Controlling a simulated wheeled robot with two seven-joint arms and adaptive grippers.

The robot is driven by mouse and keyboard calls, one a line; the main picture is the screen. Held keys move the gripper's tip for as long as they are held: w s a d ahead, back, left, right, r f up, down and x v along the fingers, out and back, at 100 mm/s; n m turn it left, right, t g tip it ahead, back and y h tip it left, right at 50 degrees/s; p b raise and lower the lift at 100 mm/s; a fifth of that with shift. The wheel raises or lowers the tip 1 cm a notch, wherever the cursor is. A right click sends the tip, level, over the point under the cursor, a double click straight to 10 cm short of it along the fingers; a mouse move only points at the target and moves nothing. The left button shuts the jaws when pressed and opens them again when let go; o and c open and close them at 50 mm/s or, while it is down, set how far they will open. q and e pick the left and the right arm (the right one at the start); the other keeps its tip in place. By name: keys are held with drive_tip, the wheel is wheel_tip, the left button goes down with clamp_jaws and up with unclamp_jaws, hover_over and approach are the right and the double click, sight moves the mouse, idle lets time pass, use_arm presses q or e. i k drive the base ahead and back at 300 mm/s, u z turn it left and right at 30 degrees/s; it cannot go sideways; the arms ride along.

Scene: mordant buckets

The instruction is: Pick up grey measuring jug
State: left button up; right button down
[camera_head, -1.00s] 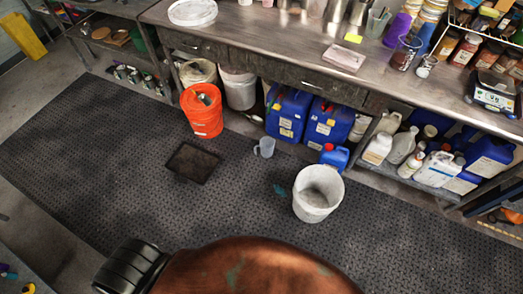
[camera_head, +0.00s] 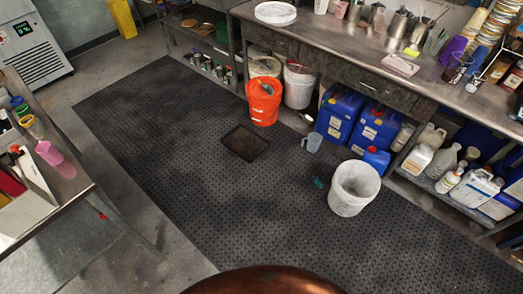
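The grey measuring jug (camera_head: 312,142) stands on the black floor mat, in front of the blue canisters under the workbench. Its handle points left. An orange bucket (camera_head: 263,103) stands to its left and a white bucket (camera_head: 345,196) to its lower right. Neither of my grippers shows in the head view.
A dark tray (camera_head: 244,143) lies on the mat left of the jug. Blue canisters (camera_head: 338,112) and a small blue can (camera_head: 376,161) stand behind and right of it. A side table (camera_head: 75,190) is at the left. The mat (camera_head: 150,130) is mostly clear.

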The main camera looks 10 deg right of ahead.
sight(315, 139)
drive_tip(key=u, duration=0.35)
drive_tip(key=i, duration=2.15)
drive_tip(key=z, duration=1.15)
drive_tip(key=i, duration=0.85)
drive_tip(key=z, duration=1.5)
drive_tip(key=i, duration=0.55)
drive_tip(key=z, duration=0.4)
